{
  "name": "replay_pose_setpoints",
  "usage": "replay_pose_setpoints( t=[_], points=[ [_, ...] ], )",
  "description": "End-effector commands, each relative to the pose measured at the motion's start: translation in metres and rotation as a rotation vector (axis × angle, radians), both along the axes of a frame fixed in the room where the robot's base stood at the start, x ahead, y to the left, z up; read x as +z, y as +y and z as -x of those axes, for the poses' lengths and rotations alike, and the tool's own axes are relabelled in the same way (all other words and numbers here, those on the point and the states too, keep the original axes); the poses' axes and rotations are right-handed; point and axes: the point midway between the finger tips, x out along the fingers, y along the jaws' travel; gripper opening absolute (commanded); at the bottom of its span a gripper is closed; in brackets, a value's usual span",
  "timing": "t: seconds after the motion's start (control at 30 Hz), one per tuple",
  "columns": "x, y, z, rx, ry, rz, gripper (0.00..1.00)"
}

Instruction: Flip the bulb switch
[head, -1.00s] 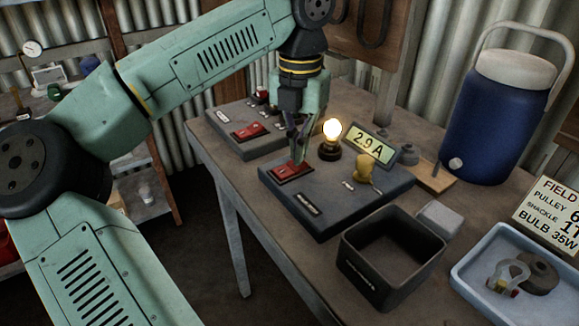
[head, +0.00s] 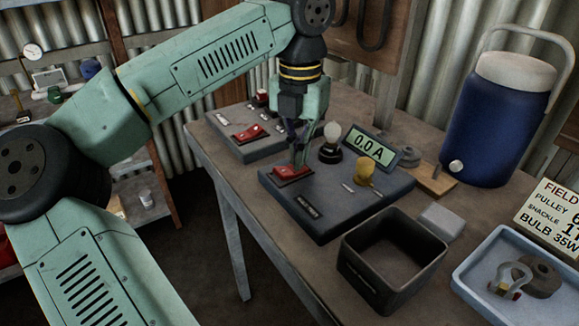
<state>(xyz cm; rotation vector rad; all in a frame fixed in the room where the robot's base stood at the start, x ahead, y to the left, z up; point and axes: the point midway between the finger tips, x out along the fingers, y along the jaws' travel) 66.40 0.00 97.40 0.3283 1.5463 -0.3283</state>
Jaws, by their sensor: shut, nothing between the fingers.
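The bulb (head: 331,137) stands in a black socket at the back of a dark grey switch box (head: 335,205) and is unlit. The display (head: 369,145) beside it reads 0.0 A. The red rocker switch (head: 292,173) is on the left part of the box top. My gripper (head: 299,163) is shut, pointing down with its fingertips at the red switch, touching or just above it; I cannot tell which. The fingers partly hide the back of the switch.
A second grey box with a red switch (head: 249,132) sits behind. A yellow knob-like piece (head: 364,172) is on the near box. An open black bin (head: 390,262), a blue tray (head: 520,290) and a blue cooler (head: 497,120) stand to the right.

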Motion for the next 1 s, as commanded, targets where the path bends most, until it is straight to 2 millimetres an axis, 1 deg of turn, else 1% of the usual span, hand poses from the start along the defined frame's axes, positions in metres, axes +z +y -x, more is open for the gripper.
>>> replay_pose_setpoints(
  t=[0.03,0.1,0.7,0.8,1.0],
  points=[
    [0.007,0.0,0.0,0.0,-0.001,0.0,0.0],
    [0.013,0.0,0.0,0.0,-0.001,-0.001,0.0],
    [0.062,0.0,0.0,-0.001,-0.001,0.0,0.0],
    [0.066,0.0,0.0,-0.001,0.0,0.0,0.0],
    [0.065,0.0,0.0,-0.001,0.0,0.0,0.0]
  ],
)
